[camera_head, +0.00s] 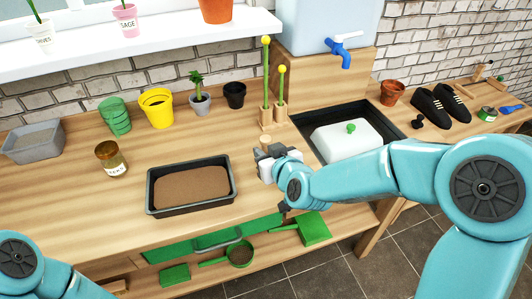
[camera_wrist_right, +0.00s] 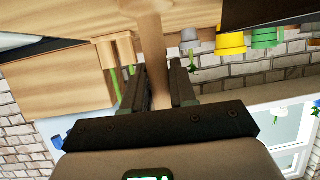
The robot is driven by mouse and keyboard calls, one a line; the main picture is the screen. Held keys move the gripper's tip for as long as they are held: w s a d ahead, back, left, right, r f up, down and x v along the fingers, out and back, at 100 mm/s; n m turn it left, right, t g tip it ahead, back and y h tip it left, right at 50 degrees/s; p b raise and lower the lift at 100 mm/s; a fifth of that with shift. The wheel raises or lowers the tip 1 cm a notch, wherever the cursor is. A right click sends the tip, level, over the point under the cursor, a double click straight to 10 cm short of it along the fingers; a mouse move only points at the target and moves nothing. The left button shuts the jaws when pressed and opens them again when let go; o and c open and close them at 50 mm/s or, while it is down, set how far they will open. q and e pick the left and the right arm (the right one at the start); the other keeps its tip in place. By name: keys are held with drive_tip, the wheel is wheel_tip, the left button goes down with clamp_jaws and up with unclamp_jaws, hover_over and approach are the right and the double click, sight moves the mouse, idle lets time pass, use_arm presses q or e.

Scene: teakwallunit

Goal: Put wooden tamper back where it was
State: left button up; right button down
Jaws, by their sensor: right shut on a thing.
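My right gripper (camera_head: 268,164) is shut on the wooden tamper (camera_head: 262,151), beside the soil tray near the front of the bench. In the head view only a small pale part of the tamper shows; the gripper hides the rest. In the right wrist view the tamper (camera_wrist_right: 155,65) is a wooden shaft between the two dark fingers (camera_wrist_right: 158,85). Whether the tamper touches the bench I cannot tell. My left arm shows at the bottom left corner, but its gripper is not in view.
A black tray of soil (camera_head: 190,203) lies left of the gripper. Wooden holders with green, yellow-tipped sticks (camera_head: 273,115) stand just behind. A sink (camera_head: 345,140) is at right. A labelled jar (camera_head: 110,158) and several pots stand leftward. Bare bench (camera_head: 60,215) lies at left.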

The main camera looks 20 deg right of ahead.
drive_tip(key=shift+s+r, duration=0.1)
drive_tip(key=c, duration=0.9)
unclamp_jaws()
drive_tip(key=shift+f, duration=0.2)
drive_tip(key=shift+r, duration=0.1)
drive_tip(key=shift+r, duration=0.2)
drive_tip(key=v, duration=1.1)
drive_tip(key=shift+s+b, duration=0.35)
drive_tip(key=shift+s, duration=0.05)
drive_tip(key=shift+s, duration=0.1)
